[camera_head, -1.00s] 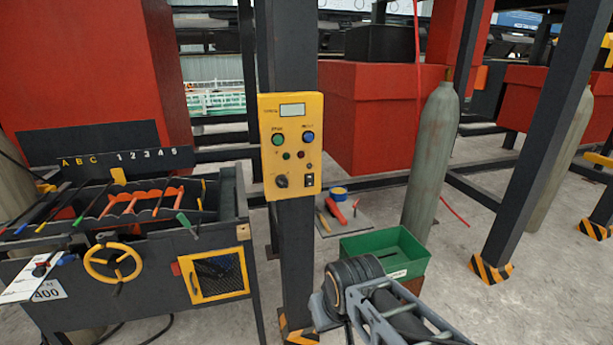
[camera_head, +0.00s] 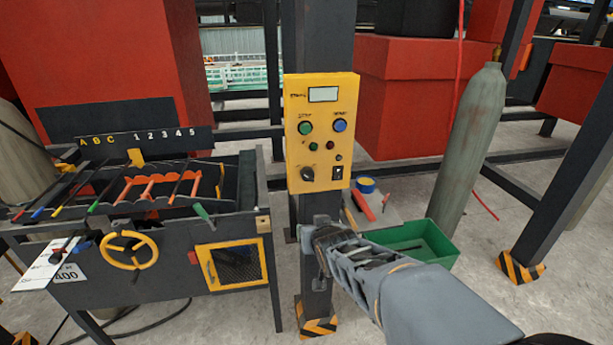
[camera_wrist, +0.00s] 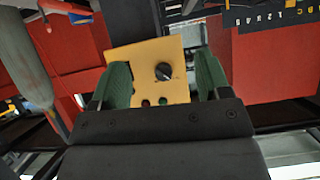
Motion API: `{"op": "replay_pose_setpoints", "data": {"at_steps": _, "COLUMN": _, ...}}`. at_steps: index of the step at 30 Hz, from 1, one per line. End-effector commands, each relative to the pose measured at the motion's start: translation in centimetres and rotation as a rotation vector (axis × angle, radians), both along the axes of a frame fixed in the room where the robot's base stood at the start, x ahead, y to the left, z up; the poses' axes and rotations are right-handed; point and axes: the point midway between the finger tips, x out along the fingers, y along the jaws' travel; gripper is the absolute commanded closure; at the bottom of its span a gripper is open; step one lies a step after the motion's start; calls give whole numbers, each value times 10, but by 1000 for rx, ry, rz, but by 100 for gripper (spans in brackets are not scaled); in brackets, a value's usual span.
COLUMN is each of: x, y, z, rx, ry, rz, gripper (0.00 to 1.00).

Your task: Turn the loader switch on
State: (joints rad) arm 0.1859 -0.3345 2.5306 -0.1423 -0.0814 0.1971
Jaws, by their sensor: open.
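A yellow control panel (camera_head: 320,132) is fixed to a dark post, with a small screen, a green and a blue button and small lights. Low on it are a black rotary knob (camera_head: 307,174) and, to its right, a small black switch (camera_head: 337,173). The labels are too small to read, so I cannot tell which control is the loader switch. My gripper (camera_head: 322,245) is just below the panel, in front of the post. In the wrist view, my open gripper (camera_wrist: 161,66) has the panel and knob (camera_wrist: 163,71) between its green fingers; the small switch is not visible there.
A workbench (camera_head: 232,227) with a yellow handwheel (camera_head: 128,250) and several coloured levers stands left. A green bin (camera_head: 432,246) is behind my arm on the right. A grey gas cylinder (camera_head: 470,150) stands at right. A striped post foot (camera_head: 318,326) is below.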

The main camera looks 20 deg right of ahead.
Motion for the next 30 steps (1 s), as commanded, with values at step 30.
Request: {"op": "replay_pose_setpoints", "data": {"at_steps": 30, "x": 107, "y": -46, "z": 44, "rx": 46, "ry": -557, "rz": -1, "gripper": 30}}
